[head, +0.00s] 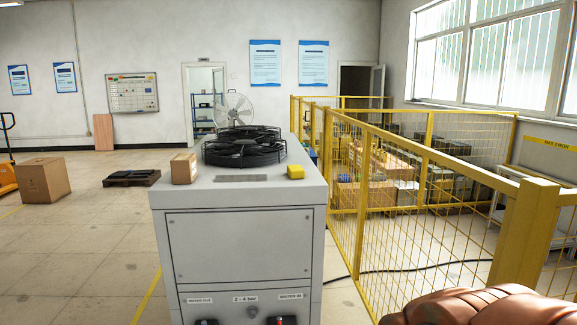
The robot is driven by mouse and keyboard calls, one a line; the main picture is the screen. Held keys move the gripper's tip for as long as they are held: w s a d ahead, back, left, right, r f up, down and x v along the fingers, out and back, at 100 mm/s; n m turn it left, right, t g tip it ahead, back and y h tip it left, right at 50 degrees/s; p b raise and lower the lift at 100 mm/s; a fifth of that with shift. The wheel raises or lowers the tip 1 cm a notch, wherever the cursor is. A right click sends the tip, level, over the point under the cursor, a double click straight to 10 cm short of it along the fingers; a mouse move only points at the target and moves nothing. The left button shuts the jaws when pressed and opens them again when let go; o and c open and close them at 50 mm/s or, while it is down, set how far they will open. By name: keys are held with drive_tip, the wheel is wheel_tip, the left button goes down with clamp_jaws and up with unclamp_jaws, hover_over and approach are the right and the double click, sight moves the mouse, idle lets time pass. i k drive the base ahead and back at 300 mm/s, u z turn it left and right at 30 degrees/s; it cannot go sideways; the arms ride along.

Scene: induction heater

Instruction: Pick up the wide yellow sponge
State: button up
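A small yellow block, which looks like the wide yellow sponge (296,172), lies on the top of the grey heater cabinet (241,195), near its right edge. It stands apart from the black round fan unit (243,148) to its left and behind. My gripper is not in view, so its state does not show.
A small cardboard box (184,168) stands on the cabinet's left side. A yellow mesh fence (400,222) runs close along the cabinet's right. A dark cable (420,267) lies on the floor there. A larger carton (43,179) and a pallet (132,178) stand left, with open floor between.

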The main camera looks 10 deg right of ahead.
sight(294, 171)
drive_tip(key=i, duration=1.75)
drive_tip(key=u, duration=0.6)
